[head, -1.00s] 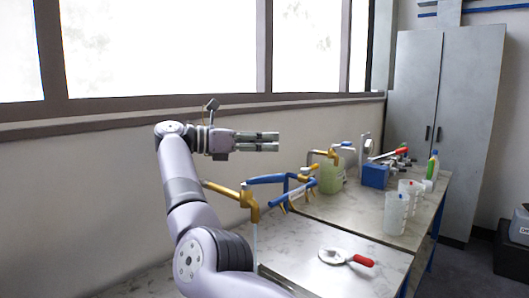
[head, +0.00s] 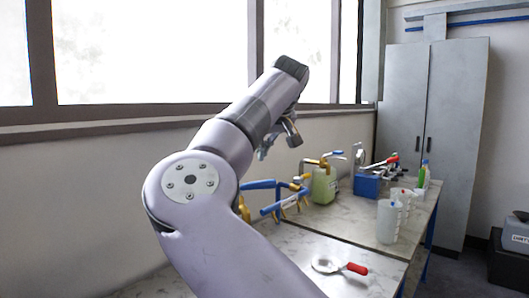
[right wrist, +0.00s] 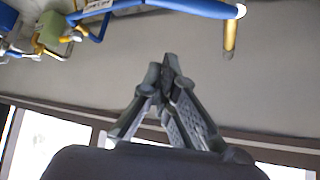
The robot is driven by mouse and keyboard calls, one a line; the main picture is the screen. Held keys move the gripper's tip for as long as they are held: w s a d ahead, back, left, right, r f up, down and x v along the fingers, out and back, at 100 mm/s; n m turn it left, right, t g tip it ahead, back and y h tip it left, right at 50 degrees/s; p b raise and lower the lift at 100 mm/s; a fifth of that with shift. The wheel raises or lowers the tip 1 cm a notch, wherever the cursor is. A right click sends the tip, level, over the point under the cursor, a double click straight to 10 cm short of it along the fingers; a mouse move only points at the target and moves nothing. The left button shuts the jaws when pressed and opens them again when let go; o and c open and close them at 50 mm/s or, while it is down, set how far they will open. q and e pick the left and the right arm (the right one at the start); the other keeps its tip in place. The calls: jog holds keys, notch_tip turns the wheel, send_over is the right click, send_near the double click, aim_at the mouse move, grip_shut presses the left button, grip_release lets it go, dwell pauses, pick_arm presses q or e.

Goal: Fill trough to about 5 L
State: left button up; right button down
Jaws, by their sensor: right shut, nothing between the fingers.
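I cannot make out a trough in either view. My right gripper (head: 280,137) is raised in front of the window wall, shut and empty. In the right wrist view its fingertips (right wrist: 168,65) meet, with nothing between them. A brass pipe end (right wrist: 230,40) and blue piping (right wrist: 150,7) show apart from the fingers. In the head view a brass fitting (head: 243,208) is mostly hidden behind my right arm, beside blue parts (head: 262,185). A second brass tap (head: 330,158) stands farther back, near a green container (head: 324,186). My left gripper is out of view.
The marble-look bench (head: 330,248) runs back along the wall. A round metal tool with a red handle (head: 356,269) lies at its front. Clear beakers (head: 388,222) stand near its right edge. A blue vise (head: 366,187) and grey cabinet (head: 450,140) are behind.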

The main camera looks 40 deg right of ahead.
aim_at(256, 186)
jog(key=x, duration=0.8)
jog(key=s, duration=0.1)
jog(key=s+a, duration=0.1)
jog(key=s, duration=0.2)
jog(key=shift+a+f, duration=0.3)
jog(key=shift+a, duration=0.1)
jog(key=shift+r+p, duration=0.1)
jog(key=shift+p, duration=0.2)
